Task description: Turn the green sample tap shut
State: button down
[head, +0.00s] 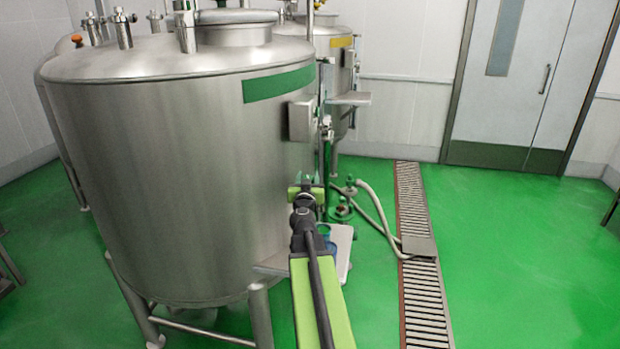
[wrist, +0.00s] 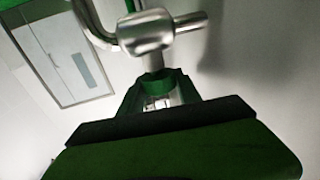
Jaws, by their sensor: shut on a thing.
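The green sample tap shows in the wrist view as a steel valve body (wrist: 147,32) with a side stub and a curved pipe. Its green handle (wrist: 156,82) sits below the body, between the fingers of my gripper (wrist: 158,100). My gripper is shut on the handle. In the head view my gripper (head: 306,186) is at the right side of the large steel tank (head: 180,150) with the green band. There the tap is mostly hidden behind my gripper and arm. I cannot tell the handle's exact angle.
A small shelf (head: 342,250) with a blue vessel (head: 331,247) stands beside my arm. A pale hose (head: 380,215) runs to the floor drain grate (head: 423,290). A second tank (head: 335,45) with a yellow band stands behind. Green floor right of the grate is clear.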

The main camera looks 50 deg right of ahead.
jog(key=m+g+h, duration=0.1)
jog(key=m+g, duration=0.1)
jog(key=m+g+h, duration=0.1)
jog(key=g, duration=0.1)
jog(key=shift+w+a+h, duration=0.1)
jog(key=shift+w+h, duration=0.15)
jog(key=shift+h, duration=0.05)
jog(key=shift+m+g+h, duration=0.5)
jog(key=shift+m+g, duration=0.3)
jog(key=shift+g, duration=0.3)
jog(key=shift+s+g, duration=0.1)
jog(key=shift+g, duration=0.2)
jog(key=c, duration=0.9)
grip_release()
jog(key=shift+o, duration=0.3)
